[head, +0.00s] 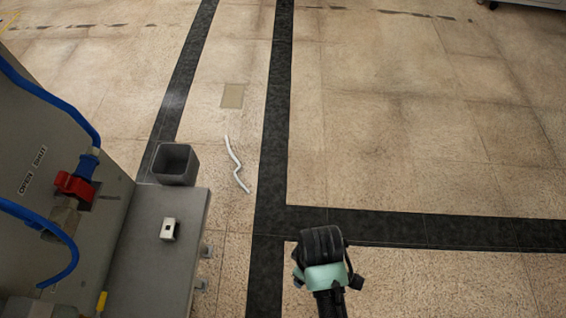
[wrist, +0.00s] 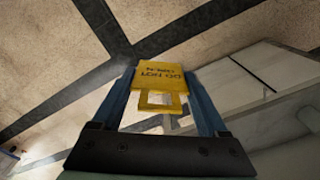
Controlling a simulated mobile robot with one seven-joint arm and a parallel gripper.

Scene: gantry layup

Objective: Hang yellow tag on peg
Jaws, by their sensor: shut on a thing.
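My gripper (wrist: 160,98) is shut on the yellow tag (wrist: 162,74) in the wrist view. The tag sits between the two blue fingers. In the head view my arm stands at bottom centre, over the floor, and the tag and fingers do not show.
A grey panel (head: 32,128) marked OPEN and SHUT stands at left, with a red handle (head: 74,187) and blue hoses (head: 50,97). The bench (head: 150,255) carries a small pale block (head: 169,229). A grey bin (head: 175,164) stands beyond. A white strip (head: 236,163) lies on open floor.

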